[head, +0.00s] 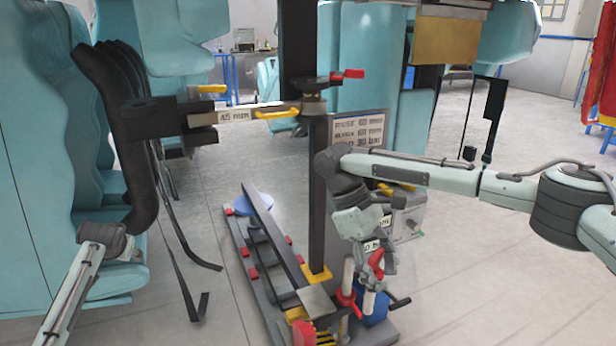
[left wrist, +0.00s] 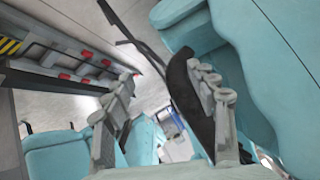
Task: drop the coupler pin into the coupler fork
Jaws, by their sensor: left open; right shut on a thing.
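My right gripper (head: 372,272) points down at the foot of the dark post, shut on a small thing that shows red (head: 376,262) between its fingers. This looks like the coupler pin, but the fingers hide most of it. A red part and pale cylinders (head: 348,272) are close beside the fingertips. I cannot tell the coupler fork apart from the crowded parts below the gripper. My left gripper (left wrist: 165,105) is open and empty in the left wrist view, with teal seats and a dark armrest beyond it. Its fingers do not show in the head view.
A dark post (head: 318,200) rises from the rail base (head: 243,255) with red blocks. A horizontal arm labelled 45 mm (head: 235,115) reaches left from it. A blue box (head: 374,308) sits below the right gripper. Teal seats (head: 95,200) crowd the left; open floor (head: 480,260) lies right.

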